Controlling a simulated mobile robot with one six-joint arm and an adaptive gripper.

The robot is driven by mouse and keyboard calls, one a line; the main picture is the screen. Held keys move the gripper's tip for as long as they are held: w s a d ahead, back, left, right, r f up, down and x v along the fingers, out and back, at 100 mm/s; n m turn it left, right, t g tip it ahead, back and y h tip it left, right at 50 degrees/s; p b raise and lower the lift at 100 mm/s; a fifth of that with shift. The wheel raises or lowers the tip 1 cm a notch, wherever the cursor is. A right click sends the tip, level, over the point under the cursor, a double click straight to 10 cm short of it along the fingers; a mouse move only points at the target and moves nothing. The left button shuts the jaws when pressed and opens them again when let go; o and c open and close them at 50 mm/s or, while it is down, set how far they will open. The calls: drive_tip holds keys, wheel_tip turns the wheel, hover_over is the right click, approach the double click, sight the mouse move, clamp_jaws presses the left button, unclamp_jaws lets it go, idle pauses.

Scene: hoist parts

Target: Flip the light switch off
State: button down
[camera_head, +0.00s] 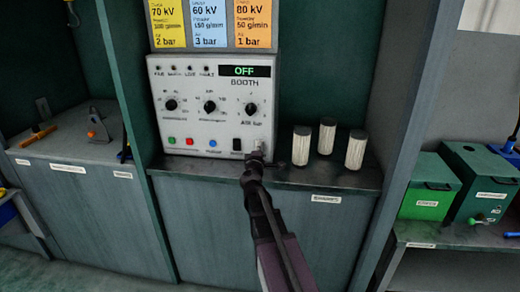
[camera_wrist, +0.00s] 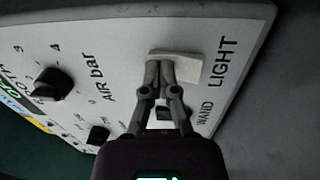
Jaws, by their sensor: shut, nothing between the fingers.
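The light switch is a pale cream plate (camera_wrist: 188,68) beside the word LIGHT on the control panel in the wrist view. In the head view it shows as a small pale patch (camera_head: 259,143) at the panel's lower right corner, partly hidden by my gripper. My gripper (camera_wrist: 160,66) is shut and empty, with its fingertips in front of the switch plate and overlapping it. I cannot tell whether they touch it. The fingers hide part of the plate, so the switch's position is unclear. In the head view my gripper (camera_head: 256,157) is at the panel's lower right.
The control panel (camera_head: 215,127) has knobs, coloured buttons and a display reading OFF. A black switch (camera_head: 237,144) marked WAND sits left of the light switch. Three pale cylinders (camera_head: 327,137) stand on the shelf right of my gripper. A green box (camera_head: 428,187) is farther right.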

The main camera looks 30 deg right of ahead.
idle(0.3)
drive_tip(key=shift+s+a, duration=0.1)
drive_tip(key=shift+s, duration=0.05)
drive_tip(key=s+a+r+p, duration=0.1)
drive_tip(key=s+a, duration=0.6)
drive_tip(key=s, duration=0.4)
drive_tip(key=shift+a+r+p, duration=0.3)
drive_tip(key=shift+a+r, duration=0.05)
drive_tip(key=shift+r, duration=0.05)
drive_tip(key=shift+s, duration=0.15)
